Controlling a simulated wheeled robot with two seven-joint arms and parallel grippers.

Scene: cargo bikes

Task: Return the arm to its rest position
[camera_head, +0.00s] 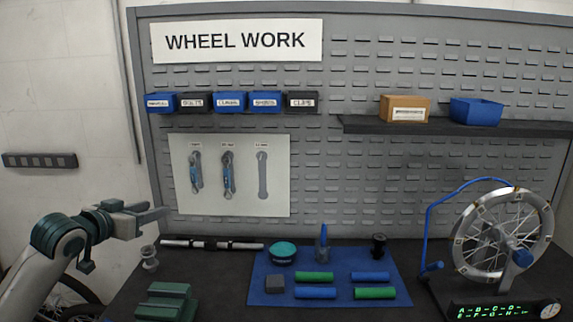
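My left arm comes in from the lower left, and its gripper (151,211) is raised in front of the pegboard's left edge. Its two fingers point right and look apart, with nothing between them. The gripper is left of the white tool panel (279,190) and touches nothing that I can see. Two wrenches hang on the panel, one on the left outline (196,172) and one on the middle outline (228,175). The right outline (263,175) is bare. My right gripper is not in view.
Below the gripper are a small grey stand (149,258), a green block (165,301) and a black-and-silver bar (212,244). A blue mat (335,271) holds several small items. A wheel on a stand (459,232) is at right. A shelf (365,125) juts from the pegboard.

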